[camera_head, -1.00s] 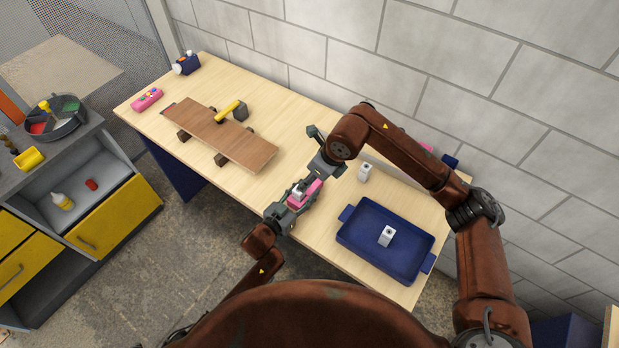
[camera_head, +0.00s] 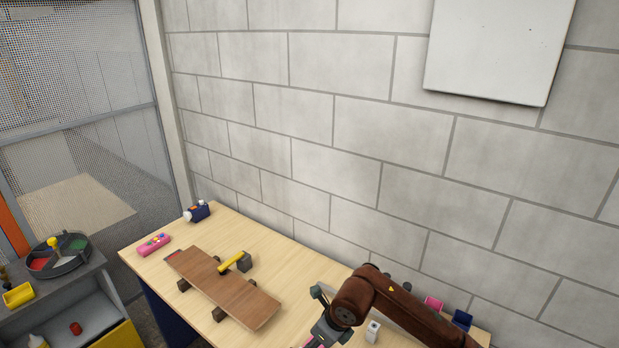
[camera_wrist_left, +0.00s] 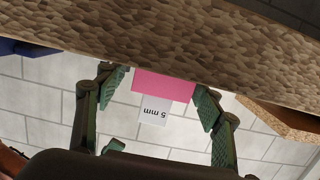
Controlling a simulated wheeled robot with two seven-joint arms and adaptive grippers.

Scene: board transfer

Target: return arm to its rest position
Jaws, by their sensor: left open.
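My left gripper (camera_wrist_left: 160,105) shows in the left wrist view, its two green-padded fingers spread apart. A pink surface with a white label reading "5 mm" (camera_wrist_left: 155,110), upside down, shows between the fingers. I cannot tell its distance, and no finger clearly touches it. My left arm is outside the head view. My right arm (camera_head: 400,310) enters at lower right in the head view. Its gripper (camera_head: 322,335) is cut off by the bottom edge, with a bit of pink beside it; its fingertips are hidden.
A brown board (camera_head: 222,288) lies on dark supports on the table (camera_head: 150,270), beside a yellow-handled hammer (camera_head: 236,262). A pink case (camera_head: 153,244) and a blue object (camera_head: 197,211) stand farther left. A white block (camera_head: 372,331) is near my right arm. Pink (camera_head: 433,303) and blue (camera_head: 461,319) bins stand by the wall.

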